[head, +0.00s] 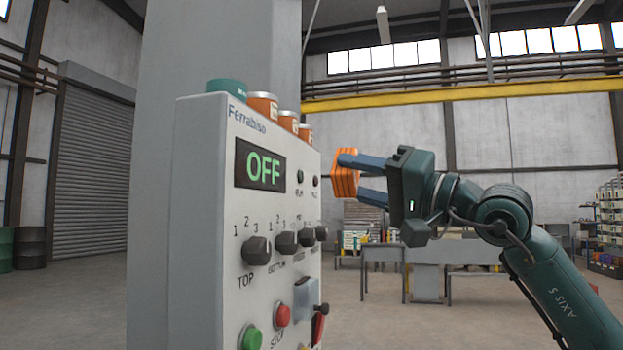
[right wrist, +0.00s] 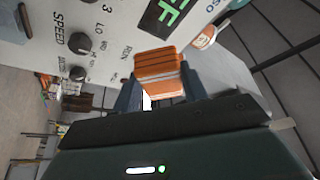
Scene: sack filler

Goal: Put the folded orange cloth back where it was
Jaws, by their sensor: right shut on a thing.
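The folded orange cloth (head: 344,174) is a small striped block between the blue fingers of my right gripper (head: 362,178). The gripper is shut on it and holds it in the air to the right of the control panel's face. In the right wrist view the cloth (right wrist: 158,68) sits between the two fingertips (right wrist: 160,88), in front of the panel. I cannot tell whether it touches the panel. My left gripper does not show in either view.
The grey control panel (head: 205,190) has an OFF display (head: 260,165), knobs, buttons and a red-handled switch (head: 319,325). A green-lidded can (head: 227,86) and several orange cans (head: 263,104) stand along its top. Workbenches (head: 430,262) are far behind.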

